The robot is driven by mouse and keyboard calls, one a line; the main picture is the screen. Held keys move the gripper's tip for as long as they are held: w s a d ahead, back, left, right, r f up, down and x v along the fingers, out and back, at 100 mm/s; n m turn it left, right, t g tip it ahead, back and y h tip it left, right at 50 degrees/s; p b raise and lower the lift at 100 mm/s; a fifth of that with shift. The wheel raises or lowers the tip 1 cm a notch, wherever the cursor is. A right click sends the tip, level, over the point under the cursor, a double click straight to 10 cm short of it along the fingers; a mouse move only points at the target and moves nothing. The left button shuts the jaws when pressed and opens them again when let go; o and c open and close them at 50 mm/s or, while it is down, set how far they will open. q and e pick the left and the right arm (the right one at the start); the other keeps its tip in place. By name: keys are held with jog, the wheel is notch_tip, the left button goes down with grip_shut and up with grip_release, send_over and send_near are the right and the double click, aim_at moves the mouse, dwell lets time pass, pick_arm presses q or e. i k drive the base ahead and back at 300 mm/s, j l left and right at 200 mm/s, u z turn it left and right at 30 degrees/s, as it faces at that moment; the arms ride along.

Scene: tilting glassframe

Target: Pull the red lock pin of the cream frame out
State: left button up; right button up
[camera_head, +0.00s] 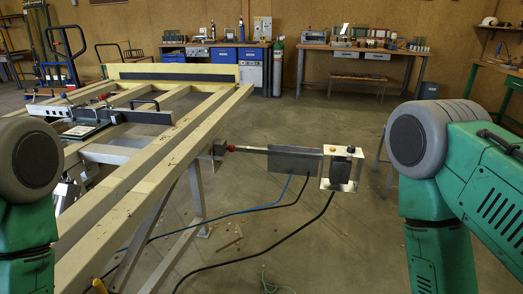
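The cream frame (150,175) fills the left half of the head view, its long beams running away from me. Another small red piece (103,97) shows on the frame's far left part. My green arms show at the left and right edges. Neither gripper is in view.
A grey box (294,159) and a pale housing with a dark block (341,168) extend right from the red part. Blue and black cables hang below. Open concrete floor (320,240) lies in front. Workbenches (360,50) stand at the back wall.

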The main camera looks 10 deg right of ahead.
aim_at(231, 148)
jog(key=i+l+u, duration=0.1)
jog(key=i+l, duration=0.15)
jog(key=i+l+u, duration=0.25)
jog(key=i+l, duration=0.2)
jog(key=l, duration=0.25)
jog(key=i+l+u, duration=0.1)
jog(key=l, duration=0.25)
jog(key=i+l+u, duration=0.1)
jog(key=i+l, duration=0.2)
jog(key=l, duration=0.1)
